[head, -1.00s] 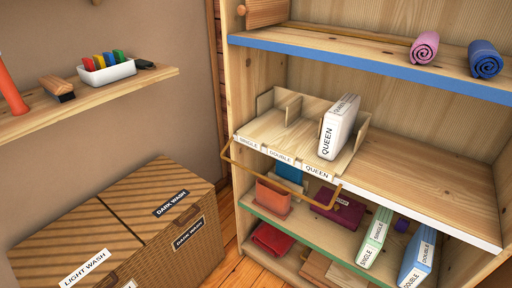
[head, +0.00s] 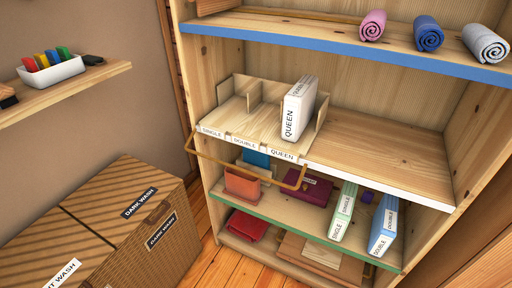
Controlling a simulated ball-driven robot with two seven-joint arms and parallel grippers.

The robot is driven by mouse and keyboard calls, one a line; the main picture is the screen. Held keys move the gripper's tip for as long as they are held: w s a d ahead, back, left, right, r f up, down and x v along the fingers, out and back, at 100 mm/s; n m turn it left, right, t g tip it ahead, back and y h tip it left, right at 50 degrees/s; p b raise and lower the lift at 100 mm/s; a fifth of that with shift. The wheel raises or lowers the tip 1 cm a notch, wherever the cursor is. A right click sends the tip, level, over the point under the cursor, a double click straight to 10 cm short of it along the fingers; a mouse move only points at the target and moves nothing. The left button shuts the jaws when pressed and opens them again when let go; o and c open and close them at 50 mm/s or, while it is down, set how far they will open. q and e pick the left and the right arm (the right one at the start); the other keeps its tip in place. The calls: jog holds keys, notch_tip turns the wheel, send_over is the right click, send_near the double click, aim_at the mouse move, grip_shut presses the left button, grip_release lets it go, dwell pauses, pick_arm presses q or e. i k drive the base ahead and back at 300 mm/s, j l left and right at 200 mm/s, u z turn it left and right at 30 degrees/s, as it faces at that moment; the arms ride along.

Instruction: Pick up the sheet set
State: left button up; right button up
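Three labelled sheet sets show in the head view. A white set marked QUEEN (head: 299,108) stands upright in the right slot of a wooden divider rack (head: 246,121). The rack's front labels read SINGLE, DOUBLE and QUEEN, and its other two slots look empty. A pale green set marked SINGLE (head: 342,212) and a blue set marked DOUBLE (head: 383,226) stand on the green-edged shelf below, apart from each other, towards the right. Neither of my grippers is in view.
A brown rail (head: 245,170) juts out before the rack. Rolled towels (head: 428,34) lie on the blue-edged shelf above. The white-edged shelf (head: 385,150) is bare right of the rack.

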aim_at(384, 226)
jog(key=i+j, duration=0.8)
jog(key=i+j+z, duration=0.1)
jog(key=z, duration=1.55)
jog(key=i+j, duration=0.05)
